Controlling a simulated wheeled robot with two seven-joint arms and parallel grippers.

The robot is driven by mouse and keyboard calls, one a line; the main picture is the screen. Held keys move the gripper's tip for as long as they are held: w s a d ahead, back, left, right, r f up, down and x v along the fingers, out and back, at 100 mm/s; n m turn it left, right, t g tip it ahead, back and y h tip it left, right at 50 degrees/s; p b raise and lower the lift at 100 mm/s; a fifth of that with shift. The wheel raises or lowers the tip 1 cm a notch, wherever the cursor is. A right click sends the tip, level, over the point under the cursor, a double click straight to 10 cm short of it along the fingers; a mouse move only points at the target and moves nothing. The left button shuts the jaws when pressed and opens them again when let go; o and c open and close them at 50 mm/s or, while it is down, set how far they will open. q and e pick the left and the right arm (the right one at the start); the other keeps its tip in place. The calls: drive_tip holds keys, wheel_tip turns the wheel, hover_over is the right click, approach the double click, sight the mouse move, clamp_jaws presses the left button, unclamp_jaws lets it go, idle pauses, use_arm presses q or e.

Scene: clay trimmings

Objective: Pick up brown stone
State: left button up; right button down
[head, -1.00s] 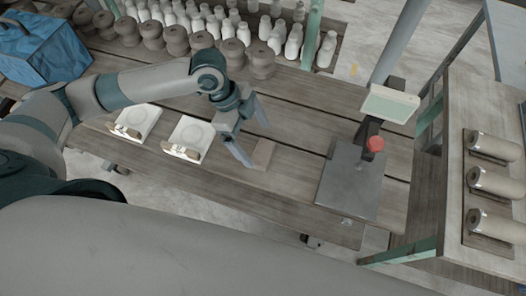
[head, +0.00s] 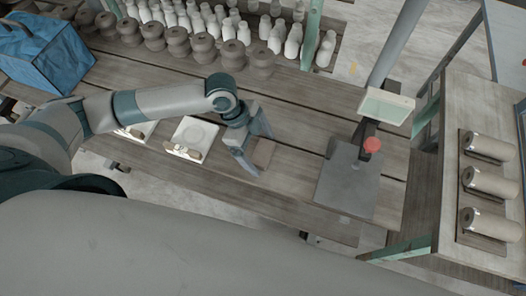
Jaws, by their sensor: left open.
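A small brown block, the likely brown stone (head: 264,152), lies on the wooden plank table, right of the white square plates. My left gripper (head: 260,156) is open around or just above it, one finger on its near left side and the other towards its far side. The fingers partly hide the block. I cannot tell whether they touch it. My right gripper is not in view.
Two white square plates (head: 199,132) with small brown pieces lie left of the gripper. A scale (head: 346,184) with a dark plate and red knob stands to the right. Brown spools (head: 205,47) and white bottles line the back. A side table (head: 452,160) holds clay cylinders.

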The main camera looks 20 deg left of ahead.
sight(264, 151)
use_arm(q)
drive_tip(key=c, duration=1.3)
drive_tip(key=shift+c, duration=0.2)
drive_tip(key=shift+r, duration=0.15)
drive_tip(key=shift+w+r+b, duration=0.1)
drive_tip(key=shift+r+b, duration=0.2)
drive_tip(key=shift+r, duration=0.2)
drive_tip(key=r, duration=0.1)
drive_tip(key=d+r+b, duration=0.1)
drive_tip(key=r, duration=0.1)
drive_tip(key=shift+r, duration=0.1)
drive_tip(key=w+d+r+b, duration=0.1)
drive_tip(key=d+r+b, duration=0.2)
drive_tip(key=d+r, duration=0.3)
drive_tip(key=d, duration=0.4)
drive_tip(key=shift+w+d+r, duration=0.25)
drive_tip(key=shift+d+r, duration=0.1)
